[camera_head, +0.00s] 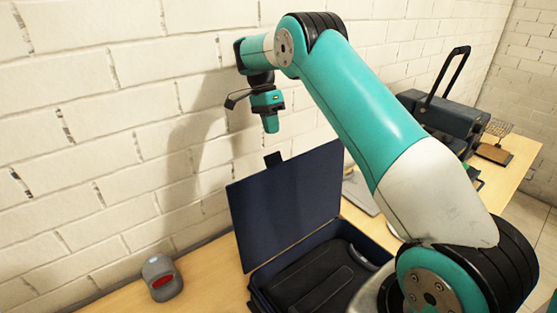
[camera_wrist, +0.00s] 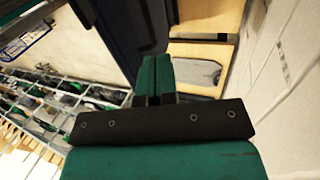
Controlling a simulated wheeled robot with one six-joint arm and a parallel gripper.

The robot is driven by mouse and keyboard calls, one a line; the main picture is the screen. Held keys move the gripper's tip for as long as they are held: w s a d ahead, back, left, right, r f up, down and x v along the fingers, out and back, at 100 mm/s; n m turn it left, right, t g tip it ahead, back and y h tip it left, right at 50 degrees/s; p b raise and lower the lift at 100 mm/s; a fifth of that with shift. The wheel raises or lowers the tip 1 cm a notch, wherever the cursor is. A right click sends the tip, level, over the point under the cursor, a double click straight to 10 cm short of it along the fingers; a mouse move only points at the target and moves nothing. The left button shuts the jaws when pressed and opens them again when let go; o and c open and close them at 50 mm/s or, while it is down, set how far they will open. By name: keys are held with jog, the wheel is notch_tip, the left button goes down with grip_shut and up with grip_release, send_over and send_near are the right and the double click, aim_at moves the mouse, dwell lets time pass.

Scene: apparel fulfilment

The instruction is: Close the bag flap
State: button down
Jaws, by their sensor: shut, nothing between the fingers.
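The bag is a dark blue case on the table, with its flap (camera_head: 290,200) standing up, leaning back towards the wall. A small dark tab (camera_head: 273,158) sticks up from the flap's top edge. The open bag body (camera_head: 330,262) shows a black inside with a folded dark item. My gripper (camera_head: 270,129) is shut and empty, pointing down just above the tab, apart from it as far as I can see. In the wrist view the closed green fingers (camera_wrist: 155,82) show in front of a dark blue panel, seemingly the flap (camera_wrist: 120,28).
A grey device with a red face (camera_head: 161,278) stands on the wooden table (camera_head: 215,262) left of the bag. A dark case with a raised handle (camera_head: 445,118) and a wire basket (camera_head: 498,128) stand at the far right. The brick wall is close behind.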

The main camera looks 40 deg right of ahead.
jog(key=b+x, duration=0.6)
jog(key=x, duration=0.3)
jog(key=shift+f, duration=0.35)
jog(key=shift+s+b, duration=0.2)
jog(key=shift+b, duration=0.15)
